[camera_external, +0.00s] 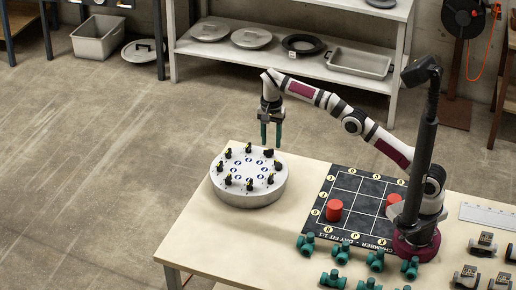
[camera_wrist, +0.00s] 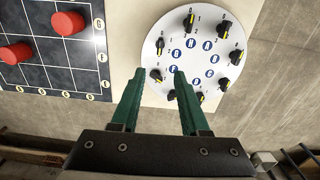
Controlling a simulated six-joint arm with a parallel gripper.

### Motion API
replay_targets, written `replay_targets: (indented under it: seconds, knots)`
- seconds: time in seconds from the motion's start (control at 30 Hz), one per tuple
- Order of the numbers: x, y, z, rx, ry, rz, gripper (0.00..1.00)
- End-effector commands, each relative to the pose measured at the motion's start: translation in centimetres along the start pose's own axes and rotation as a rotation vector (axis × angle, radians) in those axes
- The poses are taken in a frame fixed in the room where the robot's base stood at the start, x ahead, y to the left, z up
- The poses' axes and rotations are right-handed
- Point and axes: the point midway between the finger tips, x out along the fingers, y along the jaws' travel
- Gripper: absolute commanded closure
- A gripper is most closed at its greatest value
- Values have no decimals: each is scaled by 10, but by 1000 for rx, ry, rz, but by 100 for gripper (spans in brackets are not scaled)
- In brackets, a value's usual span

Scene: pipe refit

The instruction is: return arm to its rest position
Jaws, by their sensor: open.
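My gripper (camera_external: 271,133) has green fingers and hangs above the far edge of the round grey dial drum (camera_external: 250,195). In the wrist view my gripper (camera_wrist: 156,72) is open, with nothing between its fingers. The drum's white top (camera_wrist: 222,88) lies beyond the fingertips and carries a ring of black knobs with yellow marks around blue lettered circles. My arm reaches left from its base on the right side of the table. The gripper looks clear of the drum, though the exact height is hard to tell.
A dark gridded board (camera_external: 352,185) holds two red cylinders, one (camera_external: 334,210) at left and one (camera_external: 393,200) nearer my base. Several green pipe fittings (camera_external: 376,260) and dark fittings (camera_external: 467,276) lie along the table's front right. A shelf (camera_external: 290,55) with lids stands behind.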

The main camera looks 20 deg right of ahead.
Motion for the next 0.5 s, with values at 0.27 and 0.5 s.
replay_targets:
  seconds: [0.27, 0.5]
  knots:
    - [-14, 1, 1, 4, -4, -5, 55]
    - [-14, 1, 1, 4, -4, -4, 55]
